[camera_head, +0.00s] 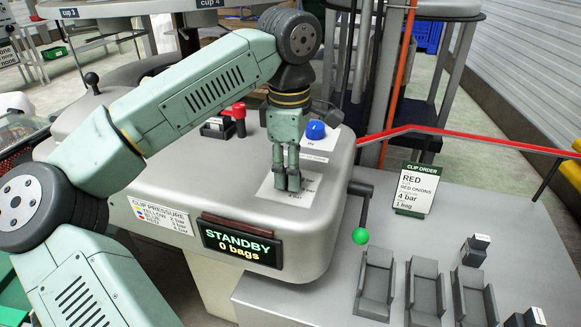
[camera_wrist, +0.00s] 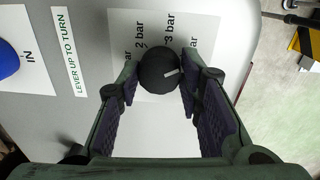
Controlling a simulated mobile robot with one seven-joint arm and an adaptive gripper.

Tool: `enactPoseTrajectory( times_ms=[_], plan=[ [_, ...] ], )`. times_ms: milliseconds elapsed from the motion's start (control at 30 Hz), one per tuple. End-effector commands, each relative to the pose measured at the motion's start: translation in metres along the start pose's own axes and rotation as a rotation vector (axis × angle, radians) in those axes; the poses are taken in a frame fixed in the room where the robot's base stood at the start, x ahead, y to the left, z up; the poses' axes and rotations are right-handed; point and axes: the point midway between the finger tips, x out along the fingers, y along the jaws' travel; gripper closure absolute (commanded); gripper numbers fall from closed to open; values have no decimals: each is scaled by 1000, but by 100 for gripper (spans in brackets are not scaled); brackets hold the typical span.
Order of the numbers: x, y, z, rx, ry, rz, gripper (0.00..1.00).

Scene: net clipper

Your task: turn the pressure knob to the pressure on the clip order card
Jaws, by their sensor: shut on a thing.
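The pressure knob (camera_wrist: 158,70) is black and round with a short white mark, which points right and slightly up in the wrist view. It sits on a white dial card (camera_wrist: 125,22) with bar labels; "2 bar" and "3 bar" are readable, others partly hidden. My gripper (camera_wrist: 161,84) has one finger on each side of the knob and is shut on it. In the head view my gripper (camera_head: 288,183) points down and hides the knob. The clip order card (camera_head: 414,190) reads RED, red onions, 4 bar, 1 bag.
A clip pressure sign (camera_head: 160,217) and a display (camera_head: 241,241) reading "STANDBY 0 bags" are on the front. A blue button (camera_head: 316,130) and a red-topped part (camera_head: 238,112) stand near the gripper. A green-ball lever (camera_head: 360,236) and grey holders (camera_head: 376,283) are at right.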

Motion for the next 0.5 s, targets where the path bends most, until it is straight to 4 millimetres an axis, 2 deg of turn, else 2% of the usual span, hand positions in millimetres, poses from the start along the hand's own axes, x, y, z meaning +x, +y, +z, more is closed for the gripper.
enactPoseTrajectory(
  times_ms=[133, 167, 433, 500],
  plan=[
    [0, 0, 0, 2, 0, 1, 95],
    [0, 0, 0, 2, 0, 1, 66],
    [0, 0, 0, 0, 1, 1, 48],
    [0, 0, 0, 0, 1, 0, 47]
  ],
)
